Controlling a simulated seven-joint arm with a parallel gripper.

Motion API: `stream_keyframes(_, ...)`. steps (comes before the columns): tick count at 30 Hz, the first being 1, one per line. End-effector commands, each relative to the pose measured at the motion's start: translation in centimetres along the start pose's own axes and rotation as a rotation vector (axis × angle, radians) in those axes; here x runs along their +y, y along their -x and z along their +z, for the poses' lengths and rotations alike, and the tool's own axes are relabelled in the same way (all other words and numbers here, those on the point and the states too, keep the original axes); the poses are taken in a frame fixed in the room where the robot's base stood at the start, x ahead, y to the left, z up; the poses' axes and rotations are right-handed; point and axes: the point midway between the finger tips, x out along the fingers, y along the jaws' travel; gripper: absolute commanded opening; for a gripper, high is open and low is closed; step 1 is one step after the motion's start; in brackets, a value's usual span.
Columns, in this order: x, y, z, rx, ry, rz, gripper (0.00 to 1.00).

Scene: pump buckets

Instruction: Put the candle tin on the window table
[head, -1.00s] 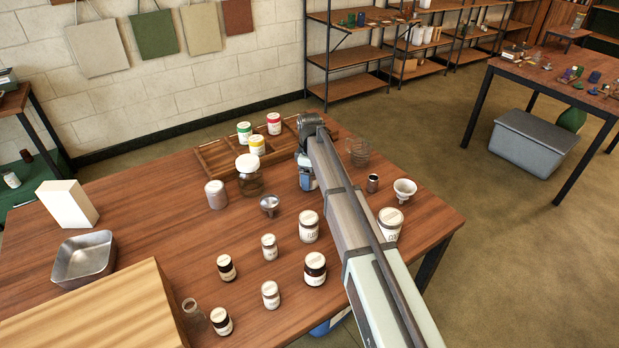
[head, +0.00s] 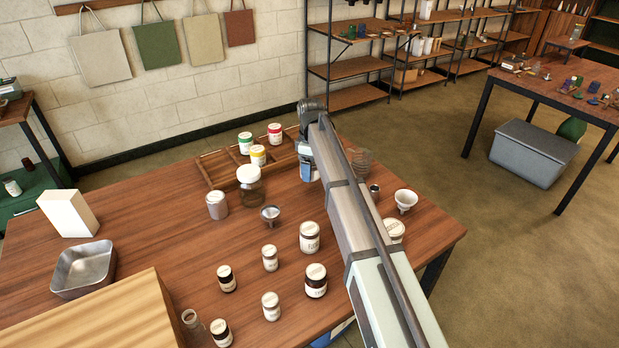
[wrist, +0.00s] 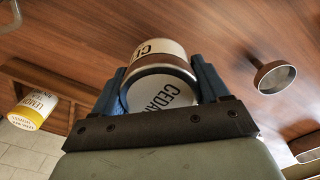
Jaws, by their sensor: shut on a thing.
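My gripper (wrist: 159,76) is shut on a round container with CEDAR lettering (wrist: 163,95) in the wrist view. The container is pale with a dark brown band, and a blue finger presses each side. In the head view my gripper (head: 306,172) is over the wooden table (head: 150,222), near the divided tray; the arm hides the held container there. No label reading "candle" can be made out, so I cannot tell from lettering whether this is the candle tin. No window shows, so I cannot tell which table is the window table.
The divided wooden tray (head: 213,174) holds several lidded jars. A metal funnel (head: 270,214), a white funnel (head: 405,201) and several jars stand around my arm. Floor lies between.

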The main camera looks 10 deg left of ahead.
Motion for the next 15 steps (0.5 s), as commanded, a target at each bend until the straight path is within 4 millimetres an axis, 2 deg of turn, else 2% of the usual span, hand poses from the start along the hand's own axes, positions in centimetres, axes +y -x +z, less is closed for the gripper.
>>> stream_keyframes(3, 0.0, 1.2, 0.0, 0.0, 0.0, 0.0, 0.39)
stream_keyframes(11, 0.0, 2.0, 0.0, 0.0, 0.0, 0.0, 0.39)
stream_keyframes(15, 0.1, 3.4, 0.0, 0.001, 0.0, 0.001, 0.39)
